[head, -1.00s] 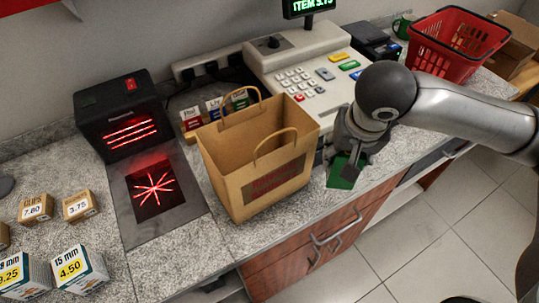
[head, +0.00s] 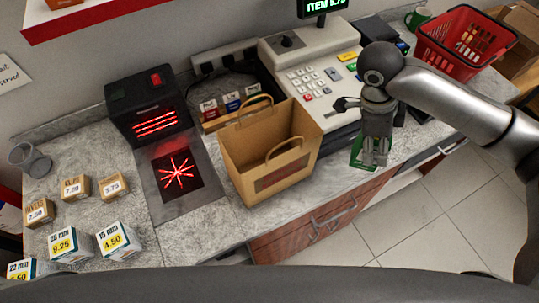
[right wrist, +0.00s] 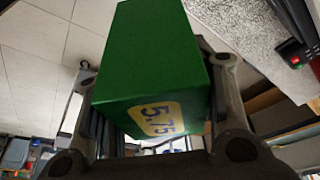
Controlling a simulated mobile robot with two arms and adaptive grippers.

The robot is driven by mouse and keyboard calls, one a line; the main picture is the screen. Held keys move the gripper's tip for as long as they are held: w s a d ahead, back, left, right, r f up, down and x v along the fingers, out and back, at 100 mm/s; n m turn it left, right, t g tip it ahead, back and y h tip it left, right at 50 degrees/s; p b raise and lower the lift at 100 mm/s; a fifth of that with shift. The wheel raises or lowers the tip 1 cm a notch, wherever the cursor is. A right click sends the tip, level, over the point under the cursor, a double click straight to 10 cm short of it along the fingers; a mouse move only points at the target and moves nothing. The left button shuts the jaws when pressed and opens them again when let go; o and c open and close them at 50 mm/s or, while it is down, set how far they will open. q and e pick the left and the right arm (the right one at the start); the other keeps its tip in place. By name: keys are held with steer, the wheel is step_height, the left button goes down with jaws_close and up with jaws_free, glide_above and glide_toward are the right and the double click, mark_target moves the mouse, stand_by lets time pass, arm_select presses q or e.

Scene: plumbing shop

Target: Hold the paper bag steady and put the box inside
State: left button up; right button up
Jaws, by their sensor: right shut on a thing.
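The brown paper bag (head: 268,165) stands upright and open-topped on the counter, its two handles raised. Its inside looks empty where I can see in. My right gripper (head: 376,150) is to the right of the bag, pointing down, and is shut on a green box (head: 357,152). In the right wrist view the green box (right wrist: 155,55) sits between the fingers, with a yellow 5.75 label facing the camera. The box is apart from the bag, near the counter's front edge. My left gripper is not in view.
A black scanner (head: 149,108) with red lights stands left of the bag. The cash register (head: 311,75) is behind it. Small price-marked boxes (head: 75,188) sit at left. A red basket (head: 462,45) is at the back right.

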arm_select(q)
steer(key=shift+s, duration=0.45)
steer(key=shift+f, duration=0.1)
